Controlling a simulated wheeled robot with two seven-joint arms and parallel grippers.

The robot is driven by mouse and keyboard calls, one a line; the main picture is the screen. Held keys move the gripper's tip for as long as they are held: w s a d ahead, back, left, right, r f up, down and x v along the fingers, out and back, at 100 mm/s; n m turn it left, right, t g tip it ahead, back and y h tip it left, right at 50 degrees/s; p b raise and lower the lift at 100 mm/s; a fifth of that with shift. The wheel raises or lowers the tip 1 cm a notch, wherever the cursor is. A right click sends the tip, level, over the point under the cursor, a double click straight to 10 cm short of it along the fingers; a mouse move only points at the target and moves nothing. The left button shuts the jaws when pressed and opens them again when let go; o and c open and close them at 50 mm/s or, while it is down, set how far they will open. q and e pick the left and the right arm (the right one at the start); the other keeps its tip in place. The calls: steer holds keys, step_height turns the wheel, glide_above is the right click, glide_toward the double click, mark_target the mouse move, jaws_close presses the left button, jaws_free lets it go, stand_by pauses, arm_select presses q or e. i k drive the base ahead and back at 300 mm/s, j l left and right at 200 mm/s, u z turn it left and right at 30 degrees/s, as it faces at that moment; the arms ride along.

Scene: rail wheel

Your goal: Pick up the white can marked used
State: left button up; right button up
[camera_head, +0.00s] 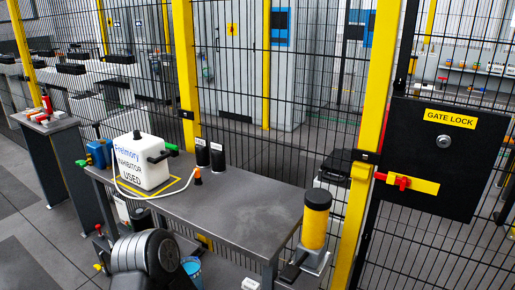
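The white can (140,165) marked "INHIBITOR USED" stands upright on the left part of the grey workbench (235,210), inside a yellow outlined square. It has a dark cap on top and a black fitting with a green end at its right side. A thin white hose curves around its front to a small orange-and-black nozzle (197,177). A dark, rounded, ribbed shape (145,255) at the bottom edge may be part of my own arm; I cannot tell. I make out neither gripper in this view, and nothing is seen holding the can.
A blue container (99,153) stands just left of the can. A yellow-and-black cylinder (315,220) is at the bench's right end. Mesh fencing (270,120) runs behind. The bench's right half is clear.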

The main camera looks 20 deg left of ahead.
mark_target(142, 157)
steer(key=u, duration=1.35)
steer(key=z, duration=0.4)
steer(key=j+z, duration=0.4)
steer(key=i+j+z, duration=0.1)
steer(key=j+z, duration=0.2)
steer(key=z, duration=0.15)
steer(key=j+z, duration=0.4)
steer(key=k+j, duration=0.1)
steer(key=j, duration=0.3)
steer(key=j+z, duration=0.15)
steer(key=j, duration=0.25)
steer(key=k+j, duration=0.15)
steer(key=j, duration=0.2)
steer(key=k+j+z, duration=0.15)
steer(key=j, duration=0.25)
